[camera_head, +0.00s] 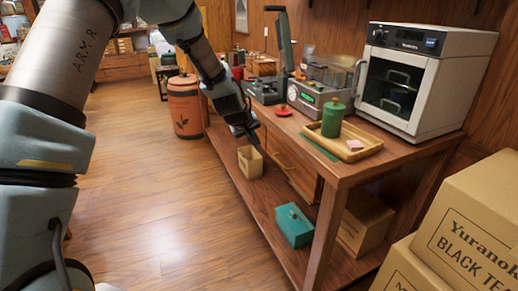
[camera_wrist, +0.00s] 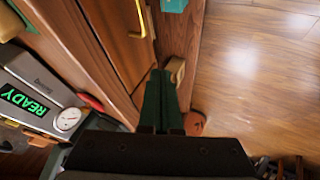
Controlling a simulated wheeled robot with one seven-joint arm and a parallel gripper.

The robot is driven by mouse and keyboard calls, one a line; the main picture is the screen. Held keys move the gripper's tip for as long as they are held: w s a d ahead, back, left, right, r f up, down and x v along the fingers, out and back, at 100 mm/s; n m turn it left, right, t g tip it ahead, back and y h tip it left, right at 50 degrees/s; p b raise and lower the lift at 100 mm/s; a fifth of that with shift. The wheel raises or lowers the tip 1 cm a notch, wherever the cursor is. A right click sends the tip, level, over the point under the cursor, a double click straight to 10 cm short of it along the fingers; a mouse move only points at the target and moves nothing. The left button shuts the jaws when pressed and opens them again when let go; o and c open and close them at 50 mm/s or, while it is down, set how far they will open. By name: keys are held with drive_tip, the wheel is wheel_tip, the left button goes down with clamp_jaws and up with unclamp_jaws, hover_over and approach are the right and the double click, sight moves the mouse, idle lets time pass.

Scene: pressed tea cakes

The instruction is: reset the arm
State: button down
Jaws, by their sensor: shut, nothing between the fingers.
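My gripper (camera_head: 254,140) is at the end of my arm, which reaches in from the left in the head view. It hangs beside the front of the wooden workbench (camera_head: 345,175), just above a small open tan box (camera_head: 250,161) on the low shelf. In the wrist view the two dark green fingers of my gripper (camera_wrist: 161,75) lie together, shut and empty. The tan box (camera_wrist: 177,70) shows partly behind them, and I cannot tell the exact gap between it and the fingers.
A drawer with a brass handle (camera_head: 281,158) is close to my gripper. A teal box (camera_head: 294,225) sits on the low shelf. A green canister (camera_head: 333,118) stands on a wooden tray on top. An orange bin (camera_head: 185,108) stands beyond. Floor at left is clear.

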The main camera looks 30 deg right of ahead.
drive_tip(key=shift+v, duration=1.45)
drive_tip(key=a+r+y, duration=0.2)
drive_tip(key=a, duration=0.9)
drive_tip(key=a+r+y, duration=0.1)
drive_tip(key=a+r, duration=0.1)
drive_tip(key=a, duration=1)
drive_tip(key=s+a+r+g+y, duration=0.1)
drive_tip(key=s+a, duration=0.4)
drive_tip(key=a, duration=0.5)
drive_tip(key=s+a+r+n+g+y+p, duration=0.1)
drive_tip(key=s+a+y, duration=0.1)
drive_tip(key=s+a, duration=0.4)
drive_tip(key=a, duration=0.5)
drive_tip(key=shift+n, duration=0.3)
drive_tip(key=shift+s, duration=0.1)
